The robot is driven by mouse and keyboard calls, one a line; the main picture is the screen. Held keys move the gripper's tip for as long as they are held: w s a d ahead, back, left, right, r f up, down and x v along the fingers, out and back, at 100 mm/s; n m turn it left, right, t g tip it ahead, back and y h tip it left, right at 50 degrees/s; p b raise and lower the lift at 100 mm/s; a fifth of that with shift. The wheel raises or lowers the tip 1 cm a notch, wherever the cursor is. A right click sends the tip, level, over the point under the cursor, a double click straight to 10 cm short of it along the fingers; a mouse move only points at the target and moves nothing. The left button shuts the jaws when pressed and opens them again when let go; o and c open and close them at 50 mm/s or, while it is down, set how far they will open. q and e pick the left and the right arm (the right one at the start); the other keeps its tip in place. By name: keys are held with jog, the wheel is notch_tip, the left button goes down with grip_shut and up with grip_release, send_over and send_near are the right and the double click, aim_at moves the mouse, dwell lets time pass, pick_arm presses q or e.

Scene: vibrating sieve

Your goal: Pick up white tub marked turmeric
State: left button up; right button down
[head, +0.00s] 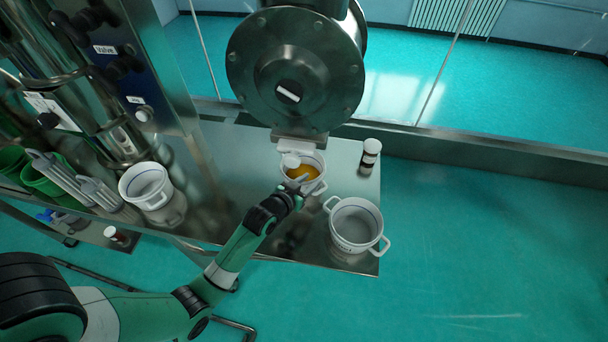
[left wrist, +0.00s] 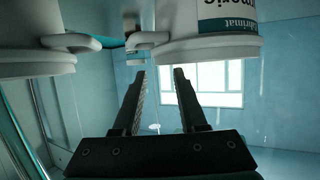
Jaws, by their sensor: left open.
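The left wrist view shows a white tub marked turmeric (left wrist: 216,42) at the upper right, cut off by the frame, with a handle on its left side. My left gripper (left wrist: 160,72) is open below it in that picture, with nothing seen between the fingers. In the head view my left gripper (head: 298,182) is at the near side of a white tub with orange contents (head: 318,187) and partly covers it. To its right stands another white two-handled tub (head: 346,241). I cannot tell which of these carries the turmeric label. My right gripper is not seen.
The steel sieve machine (head: 290,75) hangs over the orange-filled tub. A dark bottle with a white cap (head: 370,155) stands at the table's right edge. Another white tub (head: 152,190) and green containers (head: 45,172) are on the left. A second tub (left wrist: 35,64) shows at left in the wrist view.

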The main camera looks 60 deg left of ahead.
pick_arm(q)
jog(key=b+x, duration=0.1)
jog(key=x, duration=0.6)
jog(key=shift+s+b, duration=0.1)
jog(key=shift+b, duration=0.25)
grip_shut()
dwell(1.1)
